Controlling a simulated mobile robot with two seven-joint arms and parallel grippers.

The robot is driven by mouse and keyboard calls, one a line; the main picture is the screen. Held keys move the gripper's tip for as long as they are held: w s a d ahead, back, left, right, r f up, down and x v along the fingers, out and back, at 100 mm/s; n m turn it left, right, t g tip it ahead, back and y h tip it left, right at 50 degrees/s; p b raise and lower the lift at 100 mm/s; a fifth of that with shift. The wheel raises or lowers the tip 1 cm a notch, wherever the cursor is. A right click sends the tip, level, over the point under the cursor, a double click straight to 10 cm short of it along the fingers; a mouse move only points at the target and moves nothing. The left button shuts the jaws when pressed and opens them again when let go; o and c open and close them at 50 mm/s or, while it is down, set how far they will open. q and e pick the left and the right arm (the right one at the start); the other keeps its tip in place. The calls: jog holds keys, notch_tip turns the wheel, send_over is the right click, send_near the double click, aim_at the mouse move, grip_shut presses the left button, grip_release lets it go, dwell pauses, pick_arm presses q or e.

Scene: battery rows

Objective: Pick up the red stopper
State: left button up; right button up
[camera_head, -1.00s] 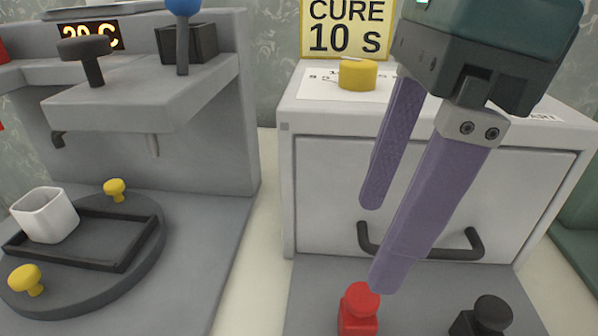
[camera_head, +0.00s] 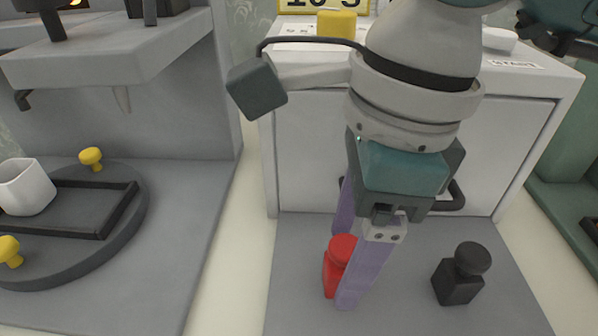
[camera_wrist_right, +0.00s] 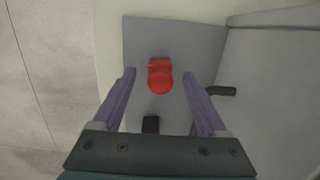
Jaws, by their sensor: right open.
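The red stopper (camera_head: 336,265) stands upright on the grey mat in front of the white cabinet, partly hidden by a finger in the head view. In the right wrist view the red stopper (camera_wrist_right: 160,76) lies between and just beyond the fingertips. My right gripper (camera_head: 343,272) is open, pointing down, with one purple finger in front of the stopper and the other behind it. In the right wrist view both fingers (camera_wrist_right: 161,77) are apart with clear gaps to the stopper. My left gripper is not in view.
A black stopper (camera_head: 461,275) stands right of the red one on the grey mat (camera_head: 400,318). The white cabinet (camera_head: 303,150) with a dark handle stands behind. At left are a round dark tray (camera_head: 134,215), a white cup (camera_head: 26,187) and yellow knobs (camera_head: 91,158).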

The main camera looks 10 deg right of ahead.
jog(key=shift+c, duration=0.3)
jog(key=c, duration=0.9)
grip_shut()
